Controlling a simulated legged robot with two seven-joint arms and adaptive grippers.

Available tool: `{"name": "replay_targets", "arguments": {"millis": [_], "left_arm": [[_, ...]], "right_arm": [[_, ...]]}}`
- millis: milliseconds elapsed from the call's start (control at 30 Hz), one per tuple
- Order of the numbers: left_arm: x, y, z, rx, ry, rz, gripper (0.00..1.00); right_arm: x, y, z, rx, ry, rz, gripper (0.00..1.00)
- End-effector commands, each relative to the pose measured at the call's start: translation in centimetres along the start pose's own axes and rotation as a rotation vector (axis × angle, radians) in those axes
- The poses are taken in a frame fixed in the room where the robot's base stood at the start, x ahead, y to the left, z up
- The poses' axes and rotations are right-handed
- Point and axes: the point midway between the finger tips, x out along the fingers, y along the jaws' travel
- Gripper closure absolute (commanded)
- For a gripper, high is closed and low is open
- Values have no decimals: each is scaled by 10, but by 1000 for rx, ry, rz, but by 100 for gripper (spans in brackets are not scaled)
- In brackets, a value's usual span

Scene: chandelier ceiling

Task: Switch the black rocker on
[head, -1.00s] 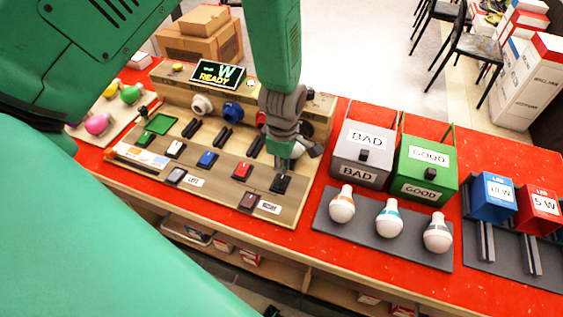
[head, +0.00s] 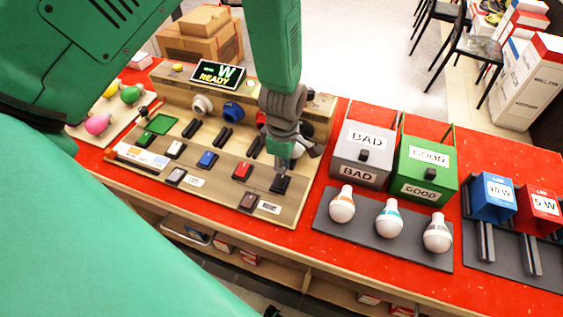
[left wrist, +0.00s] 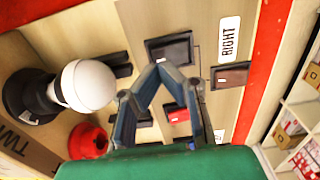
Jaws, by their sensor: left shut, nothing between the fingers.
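The black rocker (head: 283,186) sits at the right end of the brown panel (head: 222,192), above the "RIGHT" label. It also shows in the left wrist view (left wrist: 172,47) as a dark plate in a black frame. My left gripper (head: 281,170) is shut and empty, fingers pointing down, at the back edge of the black rocker. In the left wrist view its closed fingertips (left wrist: 160,70) overlap the rocker's near edge. I cannot tell whether they touch it, nor which way the rocker is tilted. My right gripper is not in view.
A red rocker (head: 242,171), a blue rocker (head: 207,159) and a brown rocker (head: 248,201) are close by. A display (head: 217,75) reads "- W READY". Grey and green bins stand to the right.

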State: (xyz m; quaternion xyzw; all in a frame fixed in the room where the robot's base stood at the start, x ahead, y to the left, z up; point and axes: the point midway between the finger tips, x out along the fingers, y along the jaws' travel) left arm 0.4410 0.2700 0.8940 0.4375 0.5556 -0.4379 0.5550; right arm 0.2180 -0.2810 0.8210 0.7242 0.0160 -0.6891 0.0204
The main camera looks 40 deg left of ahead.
Motion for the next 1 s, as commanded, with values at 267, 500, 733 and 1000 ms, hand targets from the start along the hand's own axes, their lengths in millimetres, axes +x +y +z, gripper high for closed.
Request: {"name": "replay_targets", "arguments": {"millis": [267, 500, 733, 1000], "left_arm": [[0, 0, 0, 0, 0, 0, 100], [2, 0, 0, 0, 0, 0, 100], [6, 0, 0, 0, 0, 0, 100], [10, 0, 0, 0, 0, 0, 100]], "right_arm": [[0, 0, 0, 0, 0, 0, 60], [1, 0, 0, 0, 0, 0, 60], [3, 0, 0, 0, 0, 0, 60], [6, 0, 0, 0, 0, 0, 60]]}}
